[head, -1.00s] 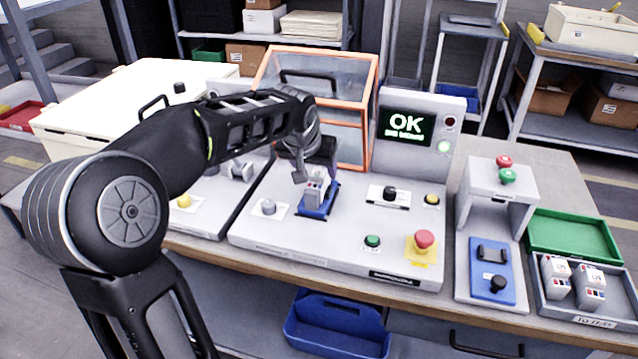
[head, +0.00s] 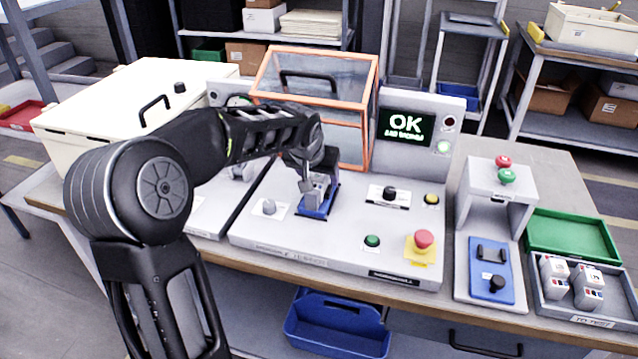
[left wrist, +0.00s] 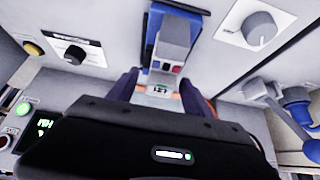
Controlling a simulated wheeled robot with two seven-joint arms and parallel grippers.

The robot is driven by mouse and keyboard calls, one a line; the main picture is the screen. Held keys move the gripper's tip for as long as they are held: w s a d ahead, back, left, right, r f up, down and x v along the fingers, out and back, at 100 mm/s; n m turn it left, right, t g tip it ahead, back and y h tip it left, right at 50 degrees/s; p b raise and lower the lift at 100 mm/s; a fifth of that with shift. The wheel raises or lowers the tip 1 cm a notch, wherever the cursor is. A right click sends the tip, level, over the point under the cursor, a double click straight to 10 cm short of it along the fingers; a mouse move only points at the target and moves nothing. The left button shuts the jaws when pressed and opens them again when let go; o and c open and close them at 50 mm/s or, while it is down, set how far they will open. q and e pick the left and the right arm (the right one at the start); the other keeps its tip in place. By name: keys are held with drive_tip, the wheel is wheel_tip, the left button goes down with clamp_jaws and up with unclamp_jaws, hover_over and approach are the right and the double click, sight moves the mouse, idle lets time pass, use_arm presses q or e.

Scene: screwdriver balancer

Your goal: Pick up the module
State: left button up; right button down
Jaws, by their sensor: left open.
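The module (head: 318,187) is a small light-grey block that sits in a blue fixture (head: 312,213) on the grey test station. My left gripper (head: 306,184) is right at the module in the head view and partly covers it. In the left wrist view the module (left wrist: 172,50) shows its coloured ports and a white label, upright in the blue fixture (left wrist: 178,14). The open dark fingers of my left gripper (left wrist: 160,92) lie on either side of its labelled end. Whether they touch it cannot be told. My right gripper is not in view.
An orange-framed clear cover (head: 372,110) stands behind the fixture. A screen (head: 406,127) reads OK. A red button (head: 424,239) and knobs are on the station. A grey tray (head: 598,312) with other modules and a green tray (head: 570,238) are at right.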

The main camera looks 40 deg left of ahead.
use_arm(q)
clamp_jaws()
idle(0.6)
idle(0.3)
